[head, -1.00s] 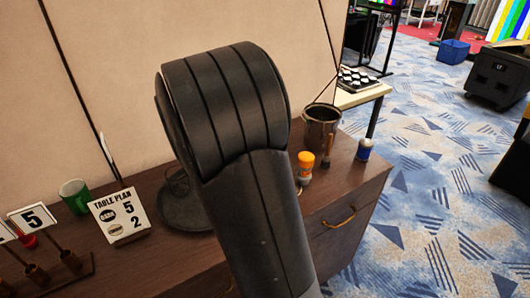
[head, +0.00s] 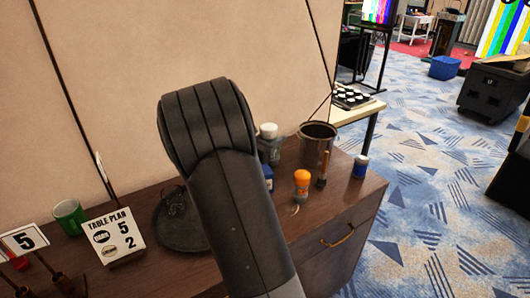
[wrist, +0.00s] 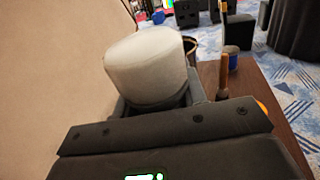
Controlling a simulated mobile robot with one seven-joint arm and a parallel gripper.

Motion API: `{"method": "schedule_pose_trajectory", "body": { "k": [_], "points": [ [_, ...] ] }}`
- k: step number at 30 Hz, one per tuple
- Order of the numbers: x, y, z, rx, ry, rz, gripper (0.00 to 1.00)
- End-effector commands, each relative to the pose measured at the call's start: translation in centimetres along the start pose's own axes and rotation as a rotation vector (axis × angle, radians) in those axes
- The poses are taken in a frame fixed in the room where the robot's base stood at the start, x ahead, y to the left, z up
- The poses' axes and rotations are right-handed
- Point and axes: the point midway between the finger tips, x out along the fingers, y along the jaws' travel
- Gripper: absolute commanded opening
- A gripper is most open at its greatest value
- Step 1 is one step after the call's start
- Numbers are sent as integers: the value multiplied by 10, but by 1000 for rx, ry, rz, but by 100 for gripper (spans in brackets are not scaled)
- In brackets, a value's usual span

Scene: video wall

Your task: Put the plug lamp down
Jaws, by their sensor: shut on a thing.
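The plug lamp, a white rounded block (wrist: 148,65), fills the middle of the wrist view. It stands between the dark fingers of my gripper (wrist: 152,103), which is shut on it. In the head view a white top (head: 268,130), likely the same lamp, shows just right of my arm above a grey part. The arm hides most of my gripper there. I cannot tell whether the lamp touches the wooden cabinet (head: 325,213) below.
On the cabinet stand a dark bucket (head: 318,147), an orange-topped bottle (head: 302,185), a brush (head: 322,170), a blue can (head: 360,167), a dark round tray (head: 182,235), a table plan sign (head: 115,238) and a green mug (head: 69,216). The front right top has some free room.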

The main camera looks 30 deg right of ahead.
Motion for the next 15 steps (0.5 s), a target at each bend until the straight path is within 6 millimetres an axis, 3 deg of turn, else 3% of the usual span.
{"method": "schedule_pose_trajectory", "body": {
  "k": [6,11,15],
  "points": [
    [-9,24,-15,0,-1,1,13],
    [-9,25,-25,-2,0,0,13],
    [-9,25,-47,-4,0,-1,13]
  ]
}}
